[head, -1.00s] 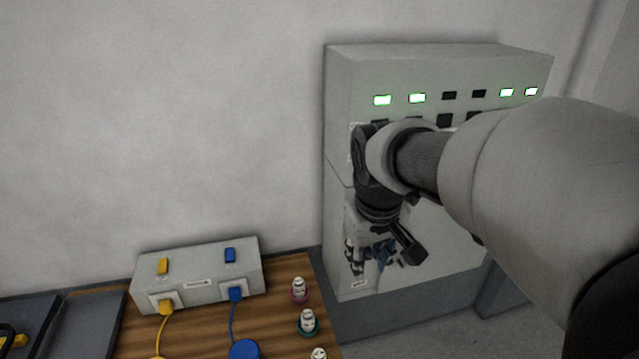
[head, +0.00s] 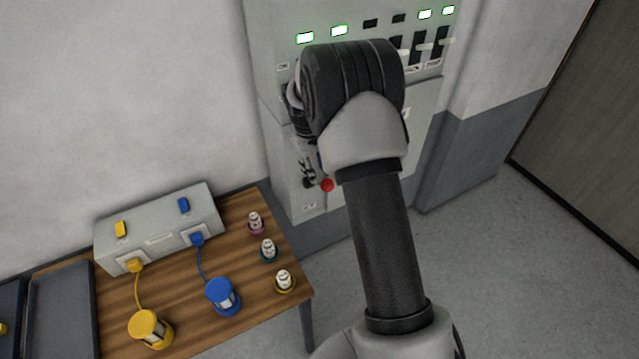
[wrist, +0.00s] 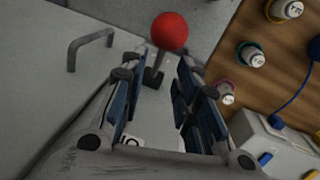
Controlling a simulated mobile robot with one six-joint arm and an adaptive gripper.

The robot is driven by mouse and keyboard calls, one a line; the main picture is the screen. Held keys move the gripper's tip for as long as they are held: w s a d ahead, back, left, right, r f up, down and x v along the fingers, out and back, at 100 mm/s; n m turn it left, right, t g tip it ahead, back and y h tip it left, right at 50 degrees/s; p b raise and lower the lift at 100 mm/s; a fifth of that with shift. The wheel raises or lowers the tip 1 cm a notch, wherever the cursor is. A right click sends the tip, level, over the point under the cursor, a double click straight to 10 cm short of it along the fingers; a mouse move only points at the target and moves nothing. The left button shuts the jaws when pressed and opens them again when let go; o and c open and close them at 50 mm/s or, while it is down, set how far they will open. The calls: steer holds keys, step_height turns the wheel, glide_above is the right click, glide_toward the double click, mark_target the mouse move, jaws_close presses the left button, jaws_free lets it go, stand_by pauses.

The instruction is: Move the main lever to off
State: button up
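The main lever has a red ball knob (head: 327,185) and shows low on the front of the grey cabinet (head: 266,125). In the wrist view the red knob (wrist: 169,31) tops a dark shaft (wrist: 155,72) rising from the panel. My gripper (wrist: 163,80) is open, with one blue-padded finger on each side of the shaft's line. I cannot tell whether either finger touches the lever. In the head view my gripper (head: 308,168) is partly hidden behind my wrist, just left of the knob. A small label (wrist: 132,140) lies between the fingers, partly covered.
Lit green indicators (head: 305,38) and black switches (head: 418,48) line the cabinet's upper front. A metal handle (wrist: 90,47) stands out beside the lever. A wooden table (head: 190,310) with a grey socket box (head: 160,225), cables and small bottles (head: 268,250) is on the left. Floor on the right is clear.

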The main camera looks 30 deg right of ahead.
steer(key=f, duration=0.5)
steer(key=d+f, duration=0.1)
steer(key=f, duration=0.1)
steer(key=shift+w+f+b, duration=0.1)
steer(key=shift+f+b, duration=0.05)
steer(key=shift+b, duration=0.25)
steer(key=shift+c, duration=0.4)
jaws_close()
